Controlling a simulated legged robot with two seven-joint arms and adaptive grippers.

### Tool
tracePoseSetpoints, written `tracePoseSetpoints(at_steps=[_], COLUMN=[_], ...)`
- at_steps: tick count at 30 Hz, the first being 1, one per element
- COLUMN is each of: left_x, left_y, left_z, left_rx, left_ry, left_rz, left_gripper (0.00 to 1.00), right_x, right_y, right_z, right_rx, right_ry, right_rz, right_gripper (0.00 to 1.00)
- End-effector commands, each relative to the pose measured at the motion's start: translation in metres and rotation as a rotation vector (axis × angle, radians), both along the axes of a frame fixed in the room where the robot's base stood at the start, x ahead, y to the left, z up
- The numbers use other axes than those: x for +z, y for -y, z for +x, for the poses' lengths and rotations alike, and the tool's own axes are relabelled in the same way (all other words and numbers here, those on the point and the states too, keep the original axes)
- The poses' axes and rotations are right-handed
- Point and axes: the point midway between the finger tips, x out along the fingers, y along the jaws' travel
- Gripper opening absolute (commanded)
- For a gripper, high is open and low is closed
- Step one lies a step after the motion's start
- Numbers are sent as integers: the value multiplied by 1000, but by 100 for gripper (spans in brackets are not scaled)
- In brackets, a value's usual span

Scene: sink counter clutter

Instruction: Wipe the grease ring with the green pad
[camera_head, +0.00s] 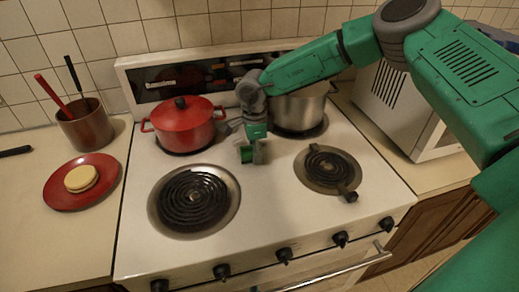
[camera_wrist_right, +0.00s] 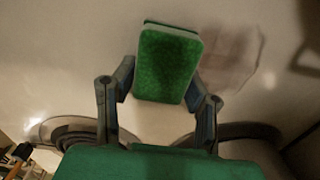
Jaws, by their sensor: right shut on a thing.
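My right gripper (camera_head: 250,154) reaches down over the stove top between the two back pots. In the right wrist view it is shut on a green pad (camera_wrist_right: 167,66), one finger on each side. The pad is a rounded block with a paler layer along its far edge. A faint brownish smear (camera_wrist_right: 232,55), which looks like the grease ring, lies on the white surface just right of the pad. The pad overlaps its left side in the picture; whether the pad touches the surface I cannot tell. In the head view the gripper hides most of this spot. My left gripper is out of view.
A red lidded pot (camera_head: 183,125) stands left of my gripper, a steel pot (camera_head: 300,107) right of it. Two bare coil burners (camera_head: 193,198) (camera_head: 331,168) lie in front. A small dark object (camera_head: 349,196) sits at the right burner's edge. A red plate (camera_head: 52,190) is on the left counter.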

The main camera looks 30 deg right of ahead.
Motion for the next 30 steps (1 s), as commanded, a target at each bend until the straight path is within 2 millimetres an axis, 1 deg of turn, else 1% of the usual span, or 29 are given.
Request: tracePoseSetpoints(at_steps=[2,5,15,20,23,30], left_x=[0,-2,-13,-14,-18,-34], left_y=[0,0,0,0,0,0], left_z=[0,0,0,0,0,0], left_rx=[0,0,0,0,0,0], left_ry=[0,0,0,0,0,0], left_rz=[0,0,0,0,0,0], left_gripper=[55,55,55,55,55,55], right_x=[0,-1,1,2,1,-3], right_y=[-3,-2,5,6,8,13], right_z=[1,5,32,36,42,63], right_rx=[0,-2,-1,-2,-2,-2], right_ry=[-1,1,2,3,3,4], right_rz=[0,0,0,1,0,0], right_gripper=[12,12,12,12,12,12])
